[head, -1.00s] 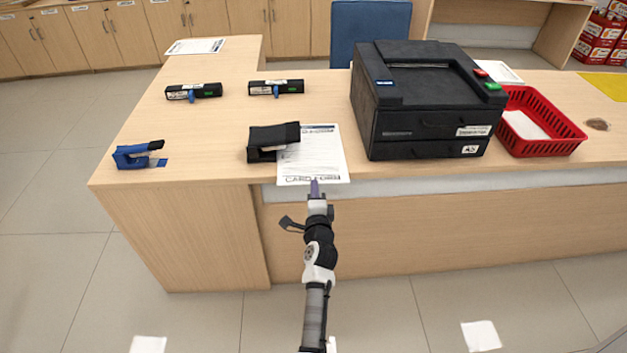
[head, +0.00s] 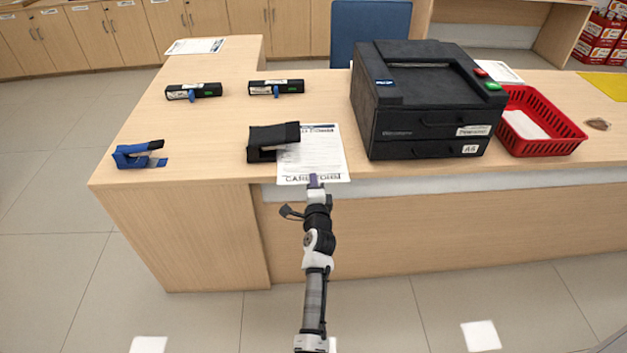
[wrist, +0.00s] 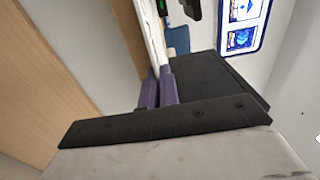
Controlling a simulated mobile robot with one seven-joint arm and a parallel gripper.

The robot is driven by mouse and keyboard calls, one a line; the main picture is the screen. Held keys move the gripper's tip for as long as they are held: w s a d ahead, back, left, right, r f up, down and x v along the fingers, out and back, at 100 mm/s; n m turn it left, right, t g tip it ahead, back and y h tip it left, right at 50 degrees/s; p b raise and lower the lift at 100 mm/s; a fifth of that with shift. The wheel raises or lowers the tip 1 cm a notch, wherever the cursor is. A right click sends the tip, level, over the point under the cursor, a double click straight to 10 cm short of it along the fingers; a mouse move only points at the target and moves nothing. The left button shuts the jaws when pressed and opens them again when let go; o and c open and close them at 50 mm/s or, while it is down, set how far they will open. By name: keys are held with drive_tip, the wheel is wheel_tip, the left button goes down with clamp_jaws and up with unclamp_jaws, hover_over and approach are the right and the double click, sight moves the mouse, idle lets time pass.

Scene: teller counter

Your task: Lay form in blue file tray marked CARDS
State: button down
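The form (head: 322,157) is a white printed sheet on the counter, and its front end sticks out past the counter's front edge. A black stapler-like device (head: 268,141) overlaps its left side. My gripper (head: 315,181) is at the middle of the form's front edge. In the wrist view its two purple fingers (wrist: 158,92) are close together, with the thin pale sheet (wrist: 157,42) seen nearly edge-on running in between them. They look shut on the form. No blue file tray marked CARDS shows in either view.
A large black printer (head: 428,105) stands right of the form, with a red basket (head: 568,140) beyond it. Two black devices (head: 194,92) (head: 276,87) lie behind, and a blue stapler (head: 137,155) is at left. The counter (head: 205,135) between them is bare.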

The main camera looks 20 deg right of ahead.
idle(0.3)
wheel_tip(320, 180, up, 3)
drive_tip(key=p, duration=0.2)
drive_tip(key=shift+f+p, duration=0.1)
drive_tip(key=shift+p, duration=0.25)
drive_tip(key=shift+f, duration=0.15)
drive_tip(key=s+a+r+p, duration=0.2)
drive_tip(key=s, duration=0.4)
drive_tip(key=s+a+r+p, duration=0.1)
drive_tip(key=s+r+p, duration=0.1)
drive_tip(key=s, duration=0.5)
drive_tip(key=shift+s+a+r, duration=0.2)
drive_tip(key=shift+a+r, duration=0.2)
drive_tip(key=shift+r, duration=0.25)
